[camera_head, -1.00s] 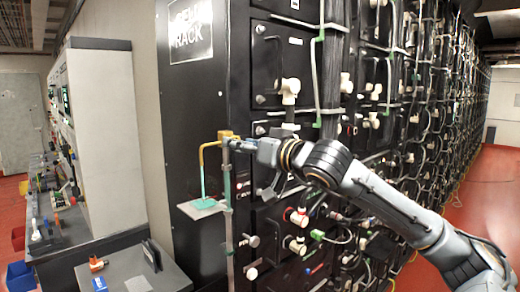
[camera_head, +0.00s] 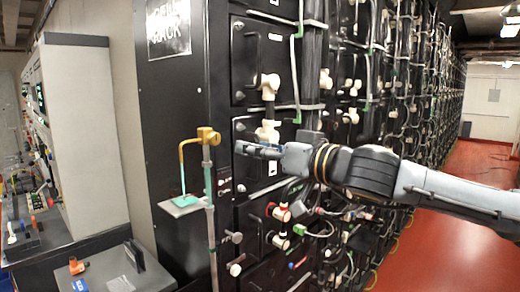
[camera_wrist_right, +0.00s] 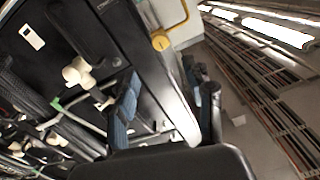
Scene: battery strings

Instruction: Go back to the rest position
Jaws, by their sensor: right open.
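My right gripper (camera_head: 248,150) is open in front of the black battery rack, with its arm coming in from the right. In the right wrist view its two dark blue-grey finger pads (camera_wrist_right: 166,102) stand apart with nothing between them. A yellow bent rod with a yellow clamp (camera_head: 207,136) sits on top of a thin grey post just left of the gripper, with a visible gap between them. The yellow clamp also shows beyond the fingers in the right wrist view (camera_wrist_right: 160,41). My left gripper is not in view.
The battery rack (camera_head: 178,95) with cables and white connectors runs along the middle, close to my right arm. A small plate (camera_head: 180,207) stands under the bent rod. A grey bench (camera_head: 103,270) and cabinet (camera_head: 85,125) are left. Red floor (camera_head: 465,230) is free at right.

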